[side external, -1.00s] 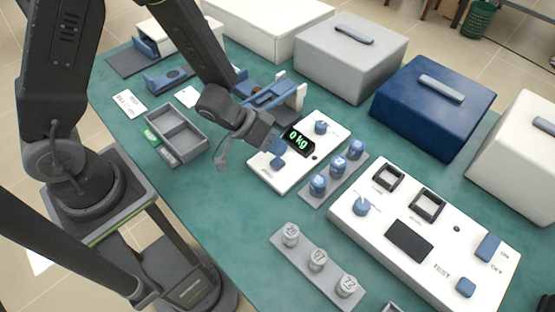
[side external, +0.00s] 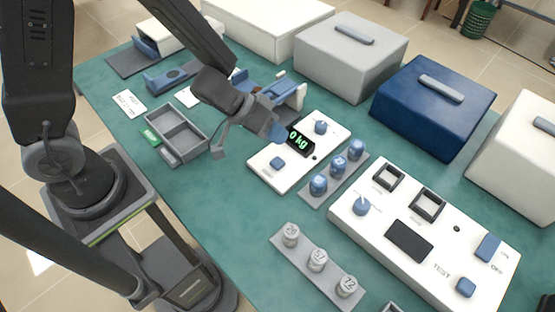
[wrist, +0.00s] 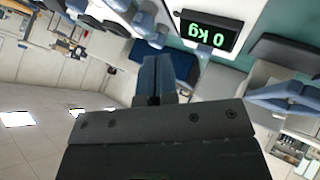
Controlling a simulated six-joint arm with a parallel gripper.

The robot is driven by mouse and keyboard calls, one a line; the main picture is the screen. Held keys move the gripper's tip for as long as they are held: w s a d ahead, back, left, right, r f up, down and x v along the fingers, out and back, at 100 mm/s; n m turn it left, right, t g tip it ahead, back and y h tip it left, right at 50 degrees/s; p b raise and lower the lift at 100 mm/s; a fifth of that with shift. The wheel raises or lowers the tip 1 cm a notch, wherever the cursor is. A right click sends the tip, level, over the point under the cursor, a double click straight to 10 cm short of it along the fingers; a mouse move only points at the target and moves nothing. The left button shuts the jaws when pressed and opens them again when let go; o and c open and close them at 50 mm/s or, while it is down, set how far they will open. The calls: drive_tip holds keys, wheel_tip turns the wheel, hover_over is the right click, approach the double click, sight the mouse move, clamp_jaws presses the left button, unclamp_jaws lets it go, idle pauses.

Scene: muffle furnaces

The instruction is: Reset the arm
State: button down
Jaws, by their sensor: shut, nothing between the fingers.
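My gripper (side external: 279,131) is shut and empty, its blue fingers together. A blue square button (side external: 277,163) and a blue knob (side external: 321,127) on the panel are uncovered. My wrist partly hides a blue device (side external: 284,91) behind it.
A grey two-compartment tray (side external: 185,122) lies left of my gripper. Blue weights on a grey rack (side external: 340,178) and a white control panel (side external: 455,238) are to the right. Large lidded boxes (side external: 432,105) line the back. Open green tabletop (side external: 222,205) lies in front.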

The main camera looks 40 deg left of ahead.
drive_tip(key=a+r+n+t+y, duration=0.1)
drive_tip(key=a+r+t+y, duration=0.2)
drive_tip(key=a+r+y, duration=0.65)
drive_tip(key=s+r+g+h, duration=0.1)
drive_tip(key=s+r, duration=0.4)
drive_tip(key=s, duration=0.2)
drive_tip(key=s+a+r+g+h, duration=0.1)
drive_tip(key=s+r+g, duration=0.1)
drive_tip(key=s+r, duration=0.3)
drive_tip(key=s, duration=0.3)
drive_tip(key=shift+a+g+h, duration=0.25)
drive_tip(key=shift+g+h, duration=0.05)
drive_tip(key=shift+h, duration=0.05)
